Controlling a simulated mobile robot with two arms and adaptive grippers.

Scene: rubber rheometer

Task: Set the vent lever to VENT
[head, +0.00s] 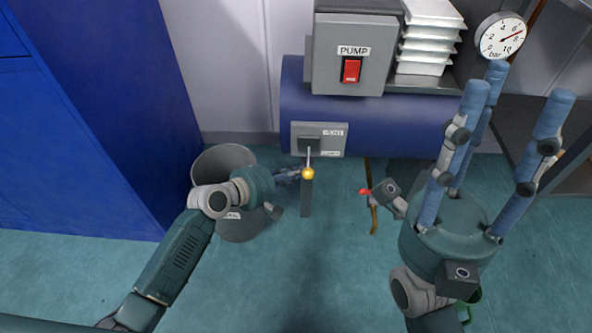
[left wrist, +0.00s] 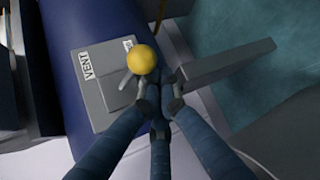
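The vent lever ends in a yellow ball knob (head: 308,174), which also shows in the left wrist view (left wrist: 142,59). Its grey plate (head: 298,131) is on the blue tank. The VENT label (head: 332,132) is at the plate's upper right; a lower label is too small to read. The lever sticks out and down from the plate, nearer the lower label in the left wrist view. My left gripper (head: 298,174) has its fingertips drawn together close beside the knob; the wrist view (left wrist: 158,92) shows nothing between them. Contact is unclear. My right gripper (head: 508,92) has its fingers spread, pointing up, and empty.
The blue tank (head: 410,120) carries a PUMP box with a red switch (head: 351,70). A grey bin (head: 240,228) stands behind my left arm. A grey post (head: 306,198) is below the knob. A blue cabinet (head: 80,130) is far left.

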